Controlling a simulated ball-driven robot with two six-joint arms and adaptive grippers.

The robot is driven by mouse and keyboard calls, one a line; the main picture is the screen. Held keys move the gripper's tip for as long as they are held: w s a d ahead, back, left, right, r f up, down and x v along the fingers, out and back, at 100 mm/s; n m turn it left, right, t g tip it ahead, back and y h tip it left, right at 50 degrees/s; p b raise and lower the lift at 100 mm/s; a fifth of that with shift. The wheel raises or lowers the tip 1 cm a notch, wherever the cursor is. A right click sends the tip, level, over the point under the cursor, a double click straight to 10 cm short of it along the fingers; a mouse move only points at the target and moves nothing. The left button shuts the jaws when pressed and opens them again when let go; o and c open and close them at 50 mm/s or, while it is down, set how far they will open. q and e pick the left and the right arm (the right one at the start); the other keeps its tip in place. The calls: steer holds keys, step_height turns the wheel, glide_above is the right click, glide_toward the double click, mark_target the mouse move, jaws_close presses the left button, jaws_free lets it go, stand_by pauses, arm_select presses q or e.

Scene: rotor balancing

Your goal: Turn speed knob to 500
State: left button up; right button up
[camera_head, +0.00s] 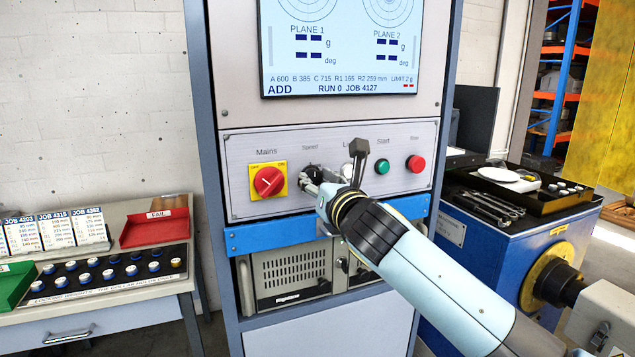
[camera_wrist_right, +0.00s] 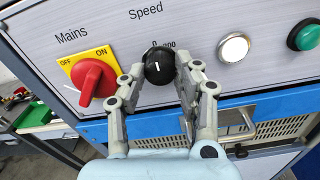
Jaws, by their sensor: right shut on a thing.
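The black speed knob (camera_wrist_right: 158,67) sits under the "Speed" label on the grey control panel (camera_head: 236,190). It carries a white pointer line, which looks close to upright in the wrist view. A "0" and a partly hidden number show just above it. My right gripper (camera_wrist_right: 160,78) is shut on the knob, one finger on its left side and one on its right. In the head view the knob (camera_head: 311,172) is partly covered by my right gripper (camera_head: 314,183). My left gripper is not in view.
The red mains switch (camera_head: 268,181) on its yellow plate is close left of the knob. A white lamp (camera_wrist_right: 234,48), the green start button (camera_head: 383,166) and a red button (camera_head: 415,164) lie to the right. A screen (camera_head: 340,45) is above.

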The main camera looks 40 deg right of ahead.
jaws_close()
